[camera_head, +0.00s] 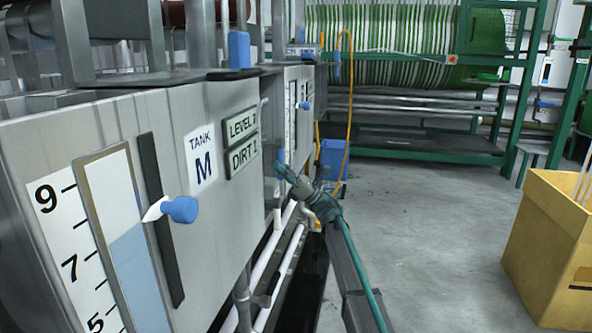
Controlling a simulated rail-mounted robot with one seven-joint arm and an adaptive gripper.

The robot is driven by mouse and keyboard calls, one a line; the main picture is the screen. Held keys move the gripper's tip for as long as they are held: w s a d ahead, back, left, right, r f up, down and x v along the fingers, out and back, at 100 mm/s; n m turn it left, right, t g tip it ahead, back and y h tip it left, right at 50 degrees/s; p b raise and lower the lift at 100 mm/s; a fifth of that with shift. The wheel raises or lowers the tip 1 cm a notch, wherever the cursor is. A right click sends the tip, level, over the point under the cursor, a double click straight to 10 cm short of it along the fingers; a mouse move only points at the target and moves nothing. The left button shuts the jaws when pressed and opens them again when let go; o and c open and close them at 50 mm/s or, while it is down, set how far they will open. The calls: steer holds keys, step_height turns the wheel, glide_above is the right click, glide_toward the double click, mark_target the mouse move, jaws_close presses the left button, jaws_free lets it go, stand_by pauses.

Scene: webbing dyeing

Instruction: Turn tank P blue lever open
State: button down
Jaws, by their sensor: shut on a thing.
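My gripper (284,172) reaches in from the lower middle to the side of the far tank (292,110), beyond the tank marked M. It is shut on a small blue lever (281,157), whose blue end shows just above the fingertips. The fingers and my wrist hide the rest of the lever, so its exact angle is hard to tell. The far tank's label is too small and too oblique to read as P.
White pipes (270,255) run low beside my arm. A blue bin (333,158) and an orange hose (349,95) stand behind. A yellow box (548,240) is at right; floor between is clear.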

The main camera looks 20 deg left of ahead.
steer(key=shift+w+n, duration=0.1)
steer(key=shift+n, duration=0.2)
steer(key=c, duration=1)
jaws_free()
steer(key=v, duration=1.2)
